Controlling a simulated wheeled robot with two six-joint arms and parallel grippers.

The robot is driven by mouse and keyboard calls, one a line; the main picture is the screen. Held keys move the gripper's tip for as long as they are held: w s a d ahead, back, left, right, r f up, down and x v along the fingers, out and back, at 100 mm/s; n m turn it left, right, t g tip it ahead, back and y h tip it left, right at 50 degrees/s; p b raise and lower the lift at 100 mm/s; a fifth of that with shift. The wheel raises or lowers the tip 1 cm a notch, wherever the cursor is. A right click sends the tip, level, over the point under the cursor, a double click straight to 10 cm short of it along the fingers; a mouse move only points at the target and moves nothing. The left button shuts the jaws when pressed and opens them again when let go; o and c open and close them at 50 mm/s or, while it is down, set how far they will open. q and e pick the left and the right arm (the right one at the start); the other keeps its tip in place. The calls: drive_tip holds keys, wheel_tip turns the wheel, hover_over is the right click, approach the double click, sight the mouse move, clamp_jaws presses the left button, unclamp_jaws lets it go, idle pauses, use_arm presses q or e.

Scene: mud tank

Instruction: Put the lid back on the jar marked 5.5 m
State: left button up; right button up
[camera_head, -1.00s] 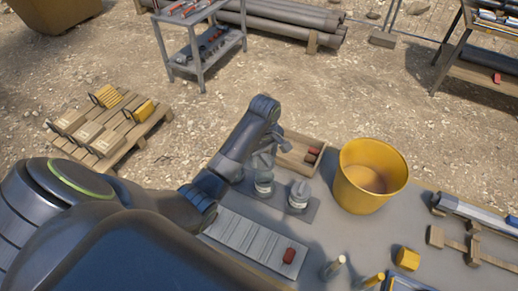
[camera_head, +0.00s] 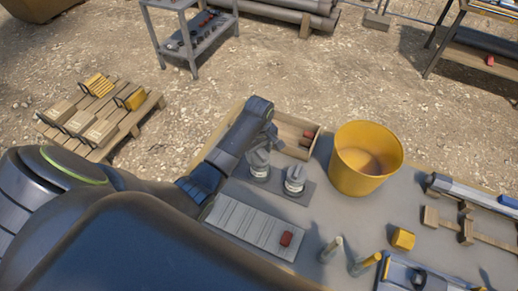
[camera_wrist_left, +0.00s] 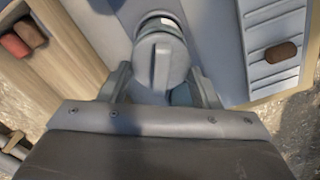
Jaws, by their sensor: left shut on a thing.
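Two jars stand side by side on a dark mat on the table. My left gripper (camera_head: 264,146) is above the left jar (camera_head: 259,174), shut on a grey lid (camera_wrist_left: 160,64) with a raised bar handle. In the left wrist view my left gripper (camera_wrist_left: 161,88) has one finger on each side of the lid. The lid is over the jar mouth, on it or just above it; I cannot tell which. A white label (camera_wrist_left: 167,20) shows beyond the lid, too small to read. The right jar (camera_head: 294,182) has a lid on it. My right gripper is not in view.
A wooden box with red pieces (camera_head: 296,135) stands behind the jars, and a yellow bucket (camera_head: 365,158) to their right. A grey ribbed tray (camera_head: 248,226) with a red-brown block (camera_head: 286,239) lies in front. Wooden pieces and a yellow block (camera_head: 403,239) are further right.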

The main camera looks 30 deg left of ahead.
use_arm(q)
drive_tip(key=shift+p, duration=0.45)
idle(0.6)
drive_tip(key=shift+f, duration=0.2)
idle(1.6)
drive_tip(key=o, duration=1.4)
drive_tip(key=shift+o, duration=0.2)
drive_tip(key=shift+r, duration=3.55)
clamp_jaws()
